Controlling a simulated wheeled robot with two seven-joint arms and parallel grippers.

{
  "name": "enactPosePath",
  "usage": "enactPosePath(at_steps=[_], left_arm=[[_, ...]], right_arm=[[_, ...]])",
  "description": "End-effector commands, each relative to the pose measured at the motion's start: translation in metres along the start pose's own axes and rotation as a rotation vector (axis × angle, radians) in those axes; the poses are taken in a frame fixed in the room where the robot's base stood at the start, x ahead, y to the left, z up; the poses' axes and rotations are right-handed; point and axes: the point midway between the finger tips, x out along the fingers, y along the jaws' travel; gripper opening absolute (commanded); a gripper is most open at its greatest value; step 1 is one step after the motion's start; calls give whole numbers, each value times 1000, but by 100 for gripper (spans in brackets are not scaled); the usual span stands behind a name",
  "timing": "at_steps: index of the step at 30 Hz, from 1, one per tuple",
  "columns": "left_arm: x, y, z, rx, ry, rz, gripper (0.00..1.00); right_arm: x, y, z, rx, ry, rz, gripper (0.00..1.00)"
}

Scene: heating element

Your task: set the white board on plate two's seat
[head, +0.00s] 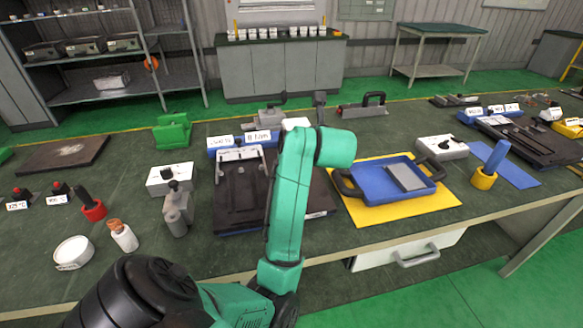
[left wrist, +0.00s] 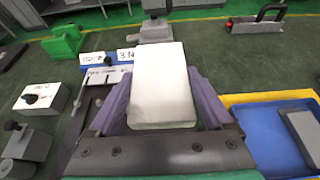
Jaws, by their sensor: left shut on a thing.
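My left gripper (left wrist: 165,105) is shut on the white board (left wrist: 163,85), which sits between its two purple fingers in the left wrist view. In the head view my green forearm hides most of the gripper, and a bit of the white board (head: 296,123) shows behind it. A dark plate (head: 240,200) lies on the bench left of my arm. Another dark plate (head: 319,195) is partly hidden behind my arm. I cannot tell which is plate two, and its seat is not clearly visible. My right gripper is not in view.
A blue tray (head: 375,203) with a grey block (head: 405,177) lies on a yellow mat (head: 440,202) to the right. A white box with a black knob (head: 172,179), a grey valve-like tool (head: 178,210) and a green block (head: 172,131) stand to the left.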

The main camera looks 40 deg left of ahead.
Motion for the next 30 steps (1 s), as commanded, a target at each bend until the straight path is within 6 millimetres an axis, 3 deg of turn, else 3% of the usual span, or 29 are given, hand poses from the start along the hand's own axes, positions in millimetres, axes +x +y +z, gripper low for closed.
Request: enactPosePath(at_steps=[3,6,12,16,19,29,30], left_arm=[[16,2,-38,8,2,3,29],[28,2,-67,8,1,4,29],[43,2,-101,3,-1,2,29],[53,2,-126,2,0,2,29],[57,2,-135,0,-2,2,29],[59,2,-140,-2,-2,1,29],[59,2,-138,-2,-2,1,100]], right_arm=[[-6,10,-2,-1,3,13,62],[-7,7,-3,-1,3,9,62],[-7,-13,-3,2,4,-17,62],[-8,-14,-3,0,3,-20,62],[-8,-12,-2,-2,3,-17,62],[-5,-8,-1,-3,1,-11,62],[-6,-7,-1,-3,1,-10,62]])
